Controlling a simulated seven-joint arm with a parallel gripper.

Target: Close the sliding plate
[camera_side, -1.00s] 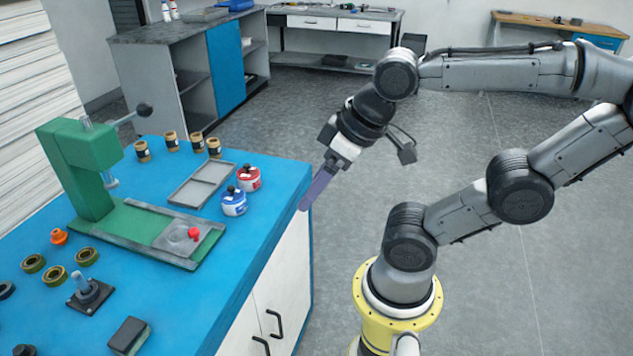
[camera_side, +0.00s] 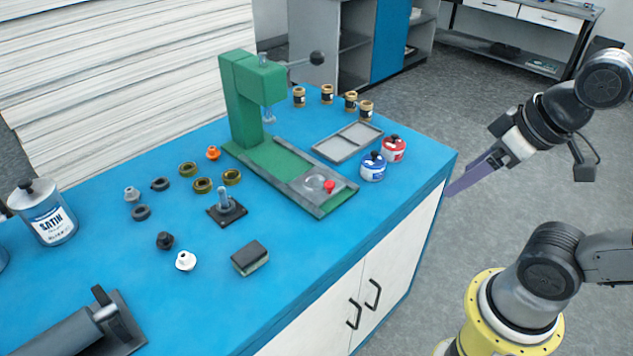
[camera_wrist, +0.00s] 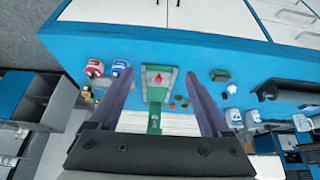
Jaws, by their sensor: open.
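The sliding plate (camera_side: 310,186) is a grey plate with a round recess and a red knob (camera_side: 329,187). It sits at the front end of the green press's base (camera_side: 280,158), away from the column under the press head. In the wrist view the plate (camera_wrist: 150,72) and the red knob (camera_wrist: 158,79) show between my fingers. My gripper (camera_side: 452,190) is beyond the right front edge of the blue table, apart from the plate. In the wrist view my gripper (camera_wrist: 160,74) has its two purple fingers wide apart with nothing between them.
A blue jar (camera_side: 373,167) and a red jar (camera_side: 393,149) stand between the plate and the table's right corner. A shallow grey tray (camera_side: 347,143) lies behind them.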

